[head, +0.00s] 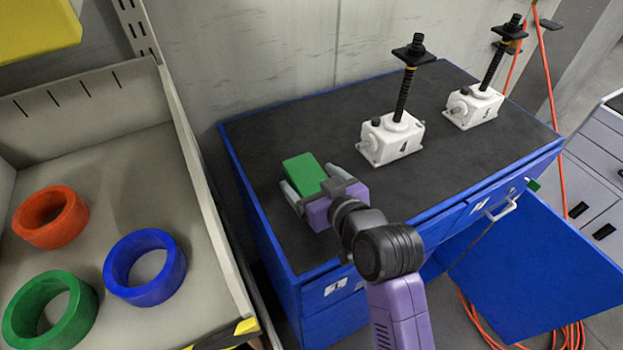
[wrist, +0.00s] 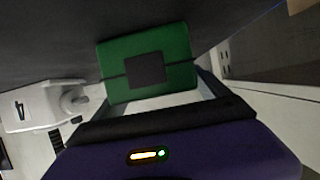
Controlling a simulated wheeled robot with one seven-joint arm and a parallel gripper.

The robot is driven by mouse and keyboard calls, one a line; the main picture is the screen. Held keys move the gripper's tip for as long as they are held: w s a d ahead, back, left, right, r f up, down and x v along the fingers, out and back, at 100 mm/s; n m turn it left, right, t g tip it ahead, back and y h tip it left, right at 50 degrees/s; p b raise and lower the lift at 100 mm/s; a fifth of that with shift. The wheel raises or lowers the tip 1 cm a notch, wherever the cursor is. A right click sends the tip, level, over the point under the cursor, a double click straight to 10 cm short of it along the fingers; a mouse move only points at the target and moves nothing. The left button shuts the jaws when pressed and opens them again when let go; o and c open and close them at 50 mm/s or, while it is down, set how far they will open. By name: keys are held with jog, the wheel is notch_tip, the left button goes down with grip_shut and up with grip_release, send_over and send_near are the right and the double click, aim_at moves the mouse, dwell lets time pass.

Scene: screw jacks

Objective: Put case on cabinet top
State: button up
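The case (head: 304,174) is a small green box at the left part of the cabinet top (head: 270,140), a dark surface on a blue cabinet. In the wrist view the case (wrist: 175,55) shows a dark square on its face and a dark line across it. My gripper (head: 308,178) is low over the cabinet top, with one grey finger on each side of the case. The fingers look spread wider than the case, so it seems open around it. The underside of the case is hidden, and its contact with the top cannot be clearly seen.
Two white screw jacks (head: 391,138) (head: 473,106) stand farther back and right on the cabinet top. A blue cabinet door (head: 545,265) hangs open at the right. A grey bin (head: 130,185) with orange, blue and green rings stands at the left. The top's middle is clear.

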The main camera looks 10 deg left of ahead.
jog(key=shift+r, duration=0.2)
jog(key=shift+s+d, duration=0.15)
jog(key=shift+s, duration=0.05)
jog(key=b+v, duration=0.1)
jog(key=v, duration=1)
jog(key=shift+s+d+r, duration=0.1)
jog(key=shift+s+d, duration=0.05)
jog(key=s+d+f+m+t+h, duration=0.2)
jog(key=s+d+f+m+h, duration=0.2)
jog(key=s+d+f, duration=0.75)
jog(key=s+d+r+m+h, duration=0.1)
jog(key=s+d+r, duration=0.1)
jog(key=s, duration=0.7)
jog(key=s+d+r+m+t+h, duration=0.1)
jog(key=s+d, duration=0.4)
jog(key=s, duration=0.5)
jog(key=shift+s+d+r+m+t+h, duration=0.15)
jog(key=shift+d+r+m+t+h, duration=0.2)
jog(key=shift+r+h, duration=0.45)
